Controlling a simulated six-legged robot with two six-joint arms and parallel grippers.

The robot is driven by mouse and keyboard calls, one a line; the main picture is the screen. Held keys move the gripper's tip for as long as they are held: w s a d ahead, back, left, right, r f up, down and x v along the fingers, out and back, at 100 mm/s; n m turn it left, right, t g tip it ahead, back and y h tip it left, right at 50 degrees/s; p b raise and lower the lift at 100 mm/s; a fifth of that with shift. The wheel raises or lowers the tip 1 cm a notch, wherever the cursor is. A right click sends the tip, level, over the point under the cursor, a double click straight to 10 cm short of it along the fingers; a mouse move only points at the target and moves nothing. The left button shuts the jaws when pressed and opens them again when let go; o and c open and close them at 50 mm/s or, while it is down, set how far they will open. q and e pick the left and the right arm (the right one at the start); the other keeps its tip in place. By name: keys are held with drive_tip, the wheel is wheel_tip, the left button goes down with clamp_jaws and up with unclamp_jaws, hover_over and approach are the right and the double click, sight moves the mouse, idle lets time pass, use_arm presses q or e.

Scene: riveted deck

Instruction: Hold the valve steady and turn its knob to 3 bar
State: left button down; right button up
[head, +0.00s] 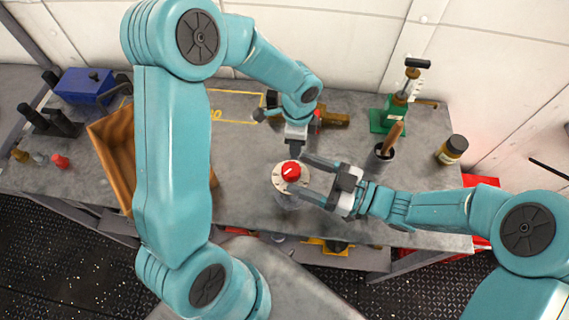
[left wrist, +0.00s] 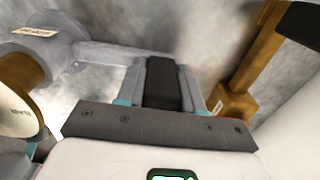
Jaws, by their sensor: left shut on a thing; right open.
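The valve has a red knob (head: 291,170) over a pale round dial (head: 280,183). A white mark shows on the knob, but the dial figures are too small to read. My left gripper (head: 296,150) reaches down just behind the dial. In the left wrist view its fingers (left wrist: 163,85) are shut on the grey pipe of the valve body (left wrist: 42,48), and the held part is mostly hidden. The dial's edge (left wrist: 14,112) and brass neck also show there. My right gripper (head: 302,173) is open, its fingers on either side of the dial and knob from the right; I cannot tell whether they touch.
A wooden tray (head: 113,142) and blue box (head: 85,86) lie left. Behind and right on the grey bench (head: 245,205) stand a green press (head: 388,119), a dark cup (head: 380,157) with a wooden handle and a jar (head: 452,149). A brass-coloured piece (head: 334,119) lies behind my left gripper.

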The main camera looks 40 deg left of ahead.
sight(284, 171)
drive_tip(key=x, duration=0.5)
drive_tip(key=c, duration=1)
drive_tip(key=shift+n+g, duration=0.3)
drive_tip(key=shift+g, duration=0.1)
drive_tip(key=n+g+h, duration=0.2)
drive_tip(key=g, duration=0.1)
drive_tip(key=shift+s+n+g, duration=0.15)
drive_tip(key=shift+n+g, duration=0.25)
drive_tip(key=shift+s+d+n+g+h, duration=0.15)
drive_tip(key=shift+n+g+h, duration=0.8)
drive_tip(key=shift+g+h, duration=0.2)
drive_tip(key=shift+s+d+n+g+h, duration=0.1)
drive_tip(key=shift+n+g+h, duration=0.85)
drive_tip(key=shift+g+h, duration=0.15)
drive_tip(key=o, duration=1)
